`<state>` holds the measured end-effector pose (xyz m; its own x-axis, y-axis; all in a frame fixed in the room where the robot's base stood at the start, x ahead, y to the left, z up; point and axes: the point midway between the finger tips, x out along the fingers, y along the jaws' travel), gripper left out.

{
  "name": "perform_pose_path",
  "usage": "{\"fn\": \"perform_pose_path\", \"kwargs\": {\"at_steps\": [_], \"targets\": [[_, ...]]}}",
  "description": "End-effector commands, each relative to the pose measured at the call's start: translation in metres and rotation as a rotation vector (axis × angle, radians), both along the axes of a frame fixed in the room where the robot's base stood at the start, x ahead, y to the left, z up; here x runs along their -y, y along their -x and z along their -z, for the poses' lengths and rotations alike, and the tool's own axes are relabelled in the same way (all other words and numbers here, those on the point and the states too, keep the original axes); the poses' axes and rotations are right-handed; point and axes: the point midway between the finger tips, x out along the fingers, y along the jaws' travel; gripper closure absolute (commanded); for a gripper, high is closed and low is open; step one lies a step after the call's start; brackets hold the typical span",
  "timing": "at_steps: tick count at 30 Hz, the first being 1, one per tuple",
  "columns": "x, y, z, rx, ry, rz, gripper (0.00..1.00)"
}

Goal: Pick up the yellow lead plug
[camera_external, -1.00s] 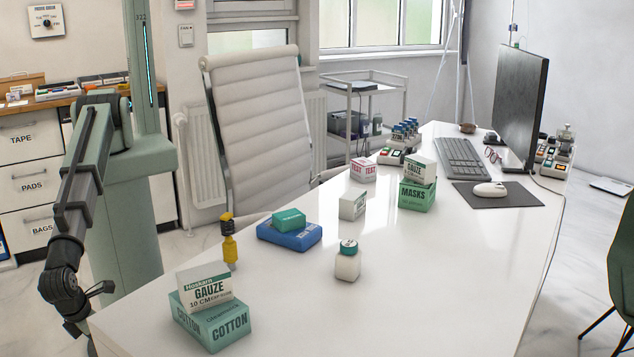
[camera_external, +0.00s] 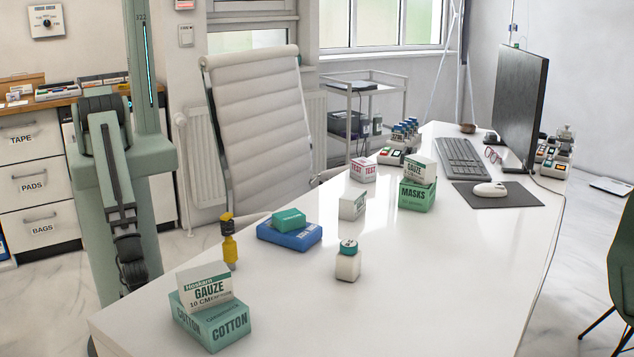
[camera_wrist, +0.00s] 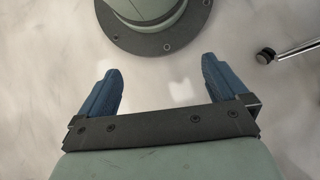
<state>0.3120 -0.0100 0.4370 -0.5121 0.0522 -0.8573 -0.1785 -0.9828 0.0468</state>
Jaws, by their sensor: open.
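The yellow lead plug (camera_external: 230,250) stands upright on the white desk, near its left edge, with a dark upper part and a yellow top. It is left of the blue box and behind the cotton and gauze boxes. My gripper (camera_wrist: 163,90) shows in the wrist view with its two blue fingers wide apart and nothing between them. It points down at the floor beside my base. In the external view my arm hangs left of the desk, and the gripper's fingers cannot be made out there. The plug is not in the wrist view.
A cotton box (camera_external: 213,322) with a gauze box (camera_external: 205,286) on it stands at the desk's near left corner. A blue box (camera_external: 290,236) bears a small green box (camera_external: 288,219). The desk's (camera_external: 420,290) near right is clear.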

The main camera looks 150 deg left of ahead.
Motion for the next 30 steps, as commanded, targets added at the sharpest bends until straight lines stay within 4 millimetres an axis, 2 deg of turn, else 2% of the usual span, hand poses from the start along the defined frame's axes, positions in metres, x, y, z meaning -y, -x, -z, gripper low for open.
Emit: {"fn": "perform_pose_path", "kwargs": {"at_steps": [1, 3, 9, 14, 26, 30], "targets": [[-0.003, 0.018, 0.000, -0.013, -0.010, -0.038, 0.00], [-0.006, 0.034, 0.001, -0.024, -0.023, -0.084, 0.00], [-0.008, 0.059, 0.004, -0.045, -0.046, -0.163, 0.00], [-0.009, 0.063, 0.005, -0.048, -0.051, -0.176, 0.00], [-0.009, 0.062, 0.005, -0.048, -0.050, -0.173, 0.36], [-0.009, 0.062, 0.005, -0.048, -0.050, -0.173, 0.36]]}}
